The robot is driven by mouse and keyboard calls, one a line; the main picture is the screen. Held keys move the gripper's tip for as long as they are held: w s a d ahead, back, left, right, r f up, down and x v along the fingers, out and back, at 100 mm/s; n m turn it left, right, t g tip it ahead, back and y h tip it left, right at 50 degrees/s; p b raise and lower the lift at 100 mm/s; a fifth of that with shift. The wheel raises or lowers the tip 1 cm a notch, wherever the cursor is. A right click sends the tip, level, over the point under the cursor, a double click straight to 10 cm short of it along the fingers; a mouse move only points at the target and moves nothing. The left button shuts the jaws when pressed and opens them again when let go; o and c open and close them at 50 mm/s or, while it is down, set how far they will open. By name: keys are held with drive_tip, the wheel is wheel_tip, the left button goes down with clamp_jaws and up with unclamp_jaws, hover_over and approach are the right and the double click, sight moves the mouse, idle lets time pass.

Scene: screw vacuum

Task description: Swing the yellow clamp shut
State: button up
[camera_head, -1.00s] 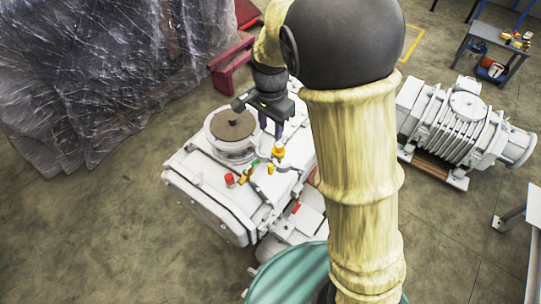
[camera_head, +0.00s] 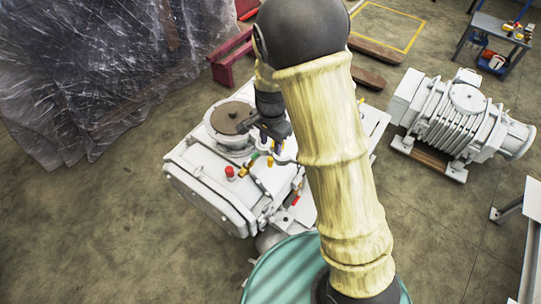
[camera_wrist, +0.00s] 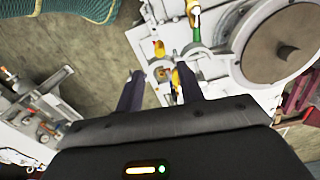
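The white vacuum pump (camera_head: 217,197) stands on the floor with a round brown-topped port (camera_head: 231,117). My gripper (camera_head: 272,145) is low over its top, beside this port, partly hidden by my arm in the head view. In the wrist view my gripper (camera_wrist: 158,84) has its two dark fingers spread apart. A yellow part (camera_wrist: 188,76), which looks like the clamp, lies at the right finger, partly hidden by it; I cannot tell if they touch. In the head view a small yellow part (camera_head: 270,161) shows just below my gripper. How far the clamp is closed is unclear.
A green-handled part (camera_wrist: 193,35) stands close to the fingers. Another pump (camera_head: 462,117) stands at right. Plastic-wrapped goods (camera_head: 95,75) fill the upper left.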

sight(271, 158)
wheel_tip(271, 158, down, 8)
drive_tip(key=shift+f+p, duration=0.15)
drive_tip(key=shift+p, duration=0.65)
clamp_jaws()
